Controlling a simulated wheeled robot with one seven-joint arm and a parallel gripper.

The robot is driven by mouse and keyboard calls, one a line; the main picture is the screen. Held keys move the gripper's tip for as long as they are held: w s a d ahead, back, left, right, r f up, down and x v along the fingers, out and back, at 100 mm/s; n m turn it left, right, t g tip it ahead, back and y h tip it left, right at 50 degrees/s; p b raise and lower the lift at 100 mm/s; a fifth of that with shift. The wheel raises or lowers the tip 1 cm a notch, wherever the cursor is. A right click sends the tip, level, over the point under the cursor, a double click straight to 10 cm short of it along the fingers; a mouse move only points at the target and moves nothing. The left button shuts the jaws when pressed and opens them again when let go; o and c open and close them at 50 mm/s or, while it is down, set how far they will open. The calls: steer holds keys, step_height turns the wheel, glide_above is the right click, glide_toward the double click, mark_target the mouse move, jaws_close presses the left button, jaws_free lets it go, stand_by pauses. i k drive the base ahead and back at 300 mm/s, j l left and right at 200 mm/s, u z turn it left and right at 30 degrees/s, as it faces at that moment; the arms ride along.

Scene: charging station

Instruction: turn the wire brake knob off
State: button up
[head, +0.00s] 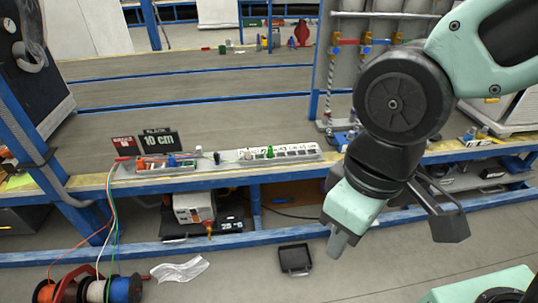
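I cannot single out the wire brake knob. Wire spools (95,288) in orange, white and blue sit on a red stand on the floor at the lower left. Their coloured wires run up to a small tray of fittings (165,165) on the bench. A long white strip (292,152) with a green knob-like part (269,152) lies on the bench, right of the tray. My gripper (338,242) hangs in front of the bench's front edge, right of the spools and strip. It points down, apart from everything. Its finger opening is not clear from this angle.
The blue-framed bench (230,110) spans the view, with a black "10 cm" sign (158,139) on it. A white and orange machine (194,208) stands under it. A black tray (295,260) and a crumpled clear sheet (180,270) lie on the floor. The floor between is clear.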

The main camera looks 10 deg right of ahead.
mark_target(123, 159)
steer(key=i+j+u, duration=0.25)
steer(key=i+j, duration=0.15)
steer(key=i+j+u, duration=0.5)
steer(key=i, duration=0.35)
steer(key=i+j+u, duration=0.1)
steer(key=i+u, duration=0.15)
steer(key=i, duration=0.2)
